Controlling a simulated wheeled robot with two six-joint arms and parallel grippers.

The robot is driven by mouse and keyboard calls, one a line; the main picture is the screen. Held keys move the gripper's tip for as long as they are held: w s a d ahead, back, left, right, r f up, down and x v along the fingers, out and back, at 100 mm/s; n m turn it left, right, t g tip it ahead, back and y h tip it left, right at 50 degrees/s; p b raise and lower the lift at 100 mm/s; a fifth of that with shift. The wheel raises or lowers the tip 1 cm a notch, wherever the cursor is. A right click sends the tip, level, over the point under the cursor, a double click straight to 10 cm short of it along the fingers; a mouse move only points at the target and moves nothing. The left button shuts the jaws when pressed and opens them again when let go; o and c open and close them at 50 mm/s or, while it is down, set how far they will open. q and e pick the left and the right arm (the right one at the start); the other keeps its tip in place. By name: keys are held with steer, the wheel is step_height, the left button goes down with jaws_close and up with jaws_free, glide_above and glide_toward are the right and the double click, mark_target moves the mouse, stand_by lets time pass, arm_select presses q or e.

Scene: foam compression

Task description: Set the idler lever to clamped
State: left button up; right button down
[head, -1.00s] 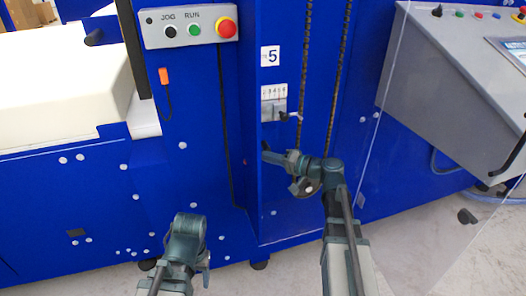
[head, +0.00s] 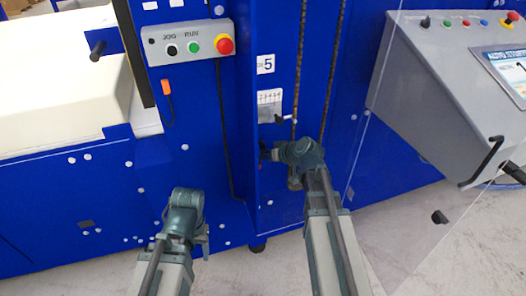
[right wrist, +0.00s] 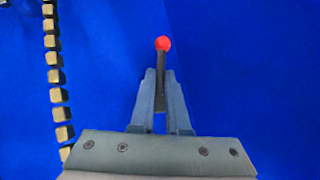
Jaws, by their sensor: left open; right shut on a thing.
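The idler lever (right wrist: 161,62) is a dark bar with a red ball knob in the right wrist view. My right gripper (right wrist: 160,85) is shut on the bar just below the knob, one finger on each side. In the head view my right gripper (head: 272,156) reaches into the narrow blue bay, and the lever there is too small and covered to make out clearly. My left gripper (head: 187,215) is open, low in front of the blue panel and away from the lever; its fingertips are mostly hidden.
A chain (right wrist: 55,80) runs along the left of the right wrist view. The JOG/RUN box (head: 190,43) is upper left. A clear panel (head: 400,215) and grey console (head: 440,95) stand right.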

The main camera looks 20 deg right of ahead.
arm_select(q)
steer(key=shift+r+p, duration=0.6)
steer(key=shift+r, duration=0.25)
arm_select(e)
steer(key=shift+d+n+h, duration=0.25)
steer(key=shift+n+h, duration=0.35)
steer(key=shift+h, duration=0.6)
steer(key=shift+d, duration=0.1)
steer(key=c, duration=0.9)
jaws_free()
arm_select(q)
steer(key=shift+r, duration=0.1)
